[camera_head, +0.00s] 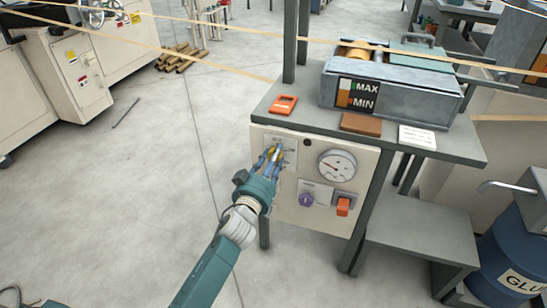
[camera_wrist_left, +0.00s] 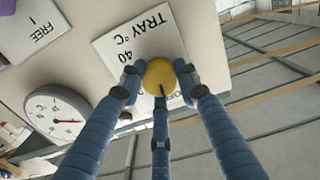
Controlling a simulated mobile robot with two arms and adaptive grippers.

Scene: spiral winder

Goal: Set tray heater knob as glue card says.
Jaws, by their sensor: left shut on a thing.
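The tray heater knob is a yellow round knob (camera_wrist_left: 160,77) on a white plate (camera_wrist_left: 139,45) reading "TRAY °C" with a 40 mark, upside down in the left wrist view. A dark pointer line shows on it; most other scale marks are hidden. My left gripper (camera_head: 273,155) is shut around the knob, its blue fingers touching the sides; the gripper also shows in the left wrist view (camera_wrist_left: 160,85). A white card (camera_head: 418,137), perhaps the glue card, lies on the shelf at right; its text is too small to read. My right gripper is not seen.
On the same panel (camera_head: 287,213) are a round gauge (camera_head: 337,165), a purple knob (camera_head: 306,199) and an orange switch (camera_head: 343,206). Above stands a metal glue tray (camera_head: 420,98) with a MAX/MIN label. A blue glue drum (camera_head: 507,255) is at right.

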